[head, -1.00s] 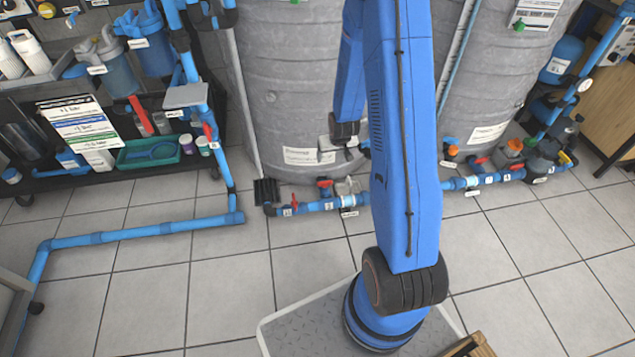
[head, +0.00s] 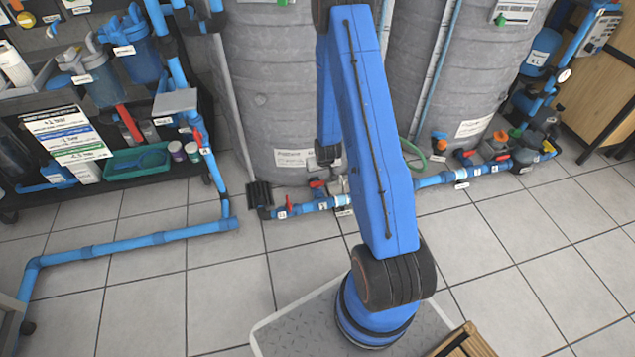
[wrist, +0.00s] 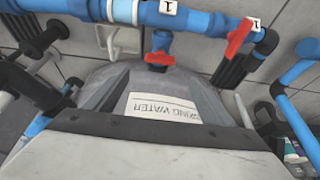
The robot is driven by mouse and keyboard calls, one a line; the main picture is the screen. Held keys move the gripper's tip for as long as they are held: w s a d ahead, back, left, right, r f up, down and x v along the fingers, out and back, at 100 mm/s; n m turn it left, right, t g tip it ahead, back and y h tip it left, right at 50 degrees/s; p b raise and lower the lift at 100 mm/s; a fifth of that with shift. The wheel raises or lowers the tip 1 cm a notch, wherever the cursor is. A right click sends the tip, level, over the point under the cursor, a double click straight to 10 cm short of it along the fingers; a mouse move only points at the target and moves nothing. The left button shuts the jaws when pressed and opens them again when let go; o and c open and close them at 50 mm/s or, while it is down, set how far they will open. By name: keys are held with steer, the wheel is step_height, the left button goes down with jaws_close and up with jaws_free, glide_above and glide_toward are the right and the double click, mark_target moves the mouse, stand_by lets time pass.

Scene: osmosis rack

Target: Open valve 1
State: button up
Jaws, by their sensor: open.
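In the wrist view, a red valve handle (wrist: 240,36) sits on the blue pipe beside a white tag marked 1 (wrist: 254,23). A second red handle (wrist: 158,60) is on a blue fitting near the top centre. In the head view, a red handle (head: 288,203) stands by a tag (head: 282,214) at the low pipe's left end, and another red handle (head: 317,184) is just right of it. My gripper (wrist: 160,97) is open, with dark parts at both sides of the wrist view. It touches no handle that I can see. My arm hides part of the pipe in the head view.
Grey tanks (head: 270,90) stand behind the low blue pipe. A blue floor pipe (head: 140,242) and a dark shelf with bottles and a green tray (head: 140,162) are at left. More valves (head: 463,155) are at right.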

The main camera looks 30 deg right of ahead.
mark_target(317, 182)
steer(key=x, duration=1.2)
steer(key=c, duration=1.1)
